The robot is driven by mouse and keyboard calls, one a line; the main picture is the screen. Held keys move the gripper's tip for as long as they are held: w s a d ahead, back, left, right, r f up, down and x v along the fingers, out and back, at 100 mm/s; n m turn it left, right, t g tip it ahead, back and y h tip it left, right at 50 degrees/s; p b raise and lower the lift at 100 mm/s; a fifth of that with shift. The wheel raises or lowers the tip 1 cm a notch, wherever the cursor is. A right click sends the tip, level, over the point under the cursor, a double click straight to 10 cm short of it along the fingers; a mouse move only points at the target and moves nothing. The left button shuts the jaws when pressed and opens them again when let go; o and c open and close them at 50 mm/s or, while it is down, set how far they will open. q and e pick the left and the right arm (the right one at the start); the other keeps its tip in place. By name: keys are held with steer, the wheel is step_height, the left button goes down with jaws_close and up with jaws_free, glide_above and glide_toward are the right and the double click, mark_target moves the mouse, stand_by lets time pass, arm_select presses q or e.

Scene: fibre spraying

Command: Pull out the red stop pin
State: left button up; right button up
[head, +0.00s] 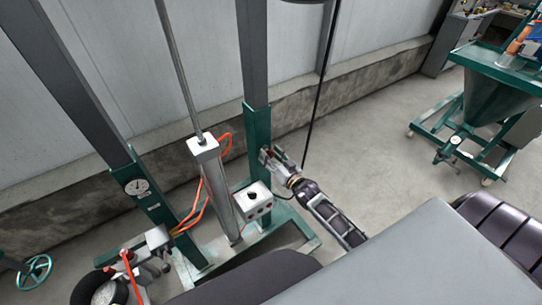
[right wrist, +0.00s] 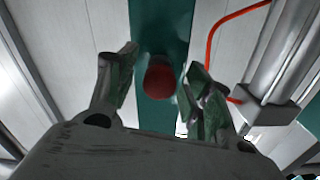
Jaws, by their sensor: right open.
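The red stop pin (right wrist: 159,80) shows in the right wrist view as a round red knob in front of a green upright (right wrist: 160,28). My right gripper (right wrist: 163,85) is open, with one finger on each side of the knob and gaps between. In the head view my right gripper (head: 270,158) is at the green lower part of the right-hand post (head: 257,125). The pin is mostly hidden there by the gripper. My left gripper is not in view.
A silver cylinder (head: 215,180) with orange hoses stands left of the post. A control box (head: 253,199) with a black knob sits below my right gripper. A black cable (head: 318,95) hangs just behind my gripper. Open floor lies to the right, before a green hopper stand (head: 500,95).

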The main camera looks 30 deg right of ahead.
jaws_close()
stand_by(0.3)
